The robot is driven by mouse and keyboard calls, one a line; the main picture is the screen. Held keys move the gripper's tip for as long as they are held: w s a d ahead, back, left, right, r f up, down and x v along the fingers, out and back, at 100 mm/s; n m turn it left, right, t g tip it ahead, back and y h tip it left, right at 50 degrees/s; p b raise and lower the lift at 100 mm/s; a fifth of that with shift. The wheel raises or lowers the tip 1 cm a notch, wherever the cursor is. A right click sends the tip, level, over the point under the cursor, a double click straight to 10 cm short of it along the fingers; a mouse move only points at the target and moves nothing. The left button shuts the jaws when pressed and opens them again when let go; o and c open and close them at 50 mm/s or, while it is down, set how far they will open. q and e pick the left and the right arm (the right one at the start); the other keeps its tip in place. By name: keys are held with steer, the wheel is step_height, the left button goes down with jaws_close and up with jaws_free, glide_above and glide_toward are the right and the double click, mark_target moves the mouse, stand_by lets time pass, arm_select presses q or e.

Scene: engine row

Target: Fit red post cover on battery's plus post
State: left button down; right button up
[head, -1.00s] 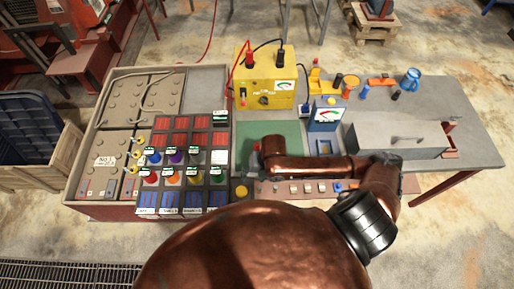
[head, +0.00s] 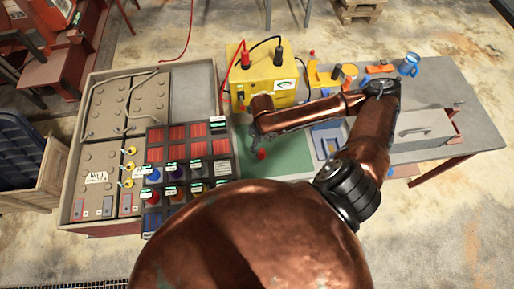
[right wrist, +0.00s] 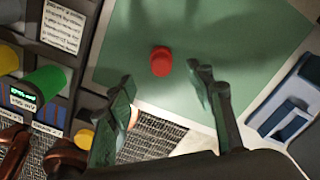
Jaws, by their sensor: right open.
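A small red post cover (head: 261,154) stands on the green mat (head: 290,145) in the head view. It also shows in the right wrist view (right wrist: 161,61). My right gripper (head: 257,138) is open and empty, above and close to the cover. In the right wrist view its two fingers (right wrist: 165,90) are spread apart, with the cover beyond the tips and between their lines. Grey batteries (head: 98,160) sit in a tray at the left; I cannot tell which post is the plus post. My left gripper is not in view.
A rack (head: 187,152) of coloured caps stands between the batteries and the mat. A yellow tester (head: 264,85) with red and black leads stands behind the mat. A blue mug (head: 409,66) and a grey box (head: 425,130) are at the right.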

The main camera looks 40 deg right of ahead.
mark_target(262, 151)
steer(key=f, duration=0.4)
steer(key=shift+s, duration=0.25)
step_height(262, 151, down, 2)
steer(key=shift+w+d+f+p, duration=0.1)
steer(key=shift+w+f+p, duration=0.1)
steer(key=shift+p, duration=0.1)
steer(key=shift+s+f, duration=0.1)
steer(key=shift+f, duration=0.2)
steer(key=shift+c, duration=0.2)
steer(key=c, duration=1.2)
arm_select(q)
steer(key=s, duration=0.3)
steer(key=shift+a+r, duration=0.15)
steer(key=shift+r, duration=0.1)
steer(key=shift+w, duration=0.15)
arm_select(e)
steer(key=shift+r, duration=0.1)
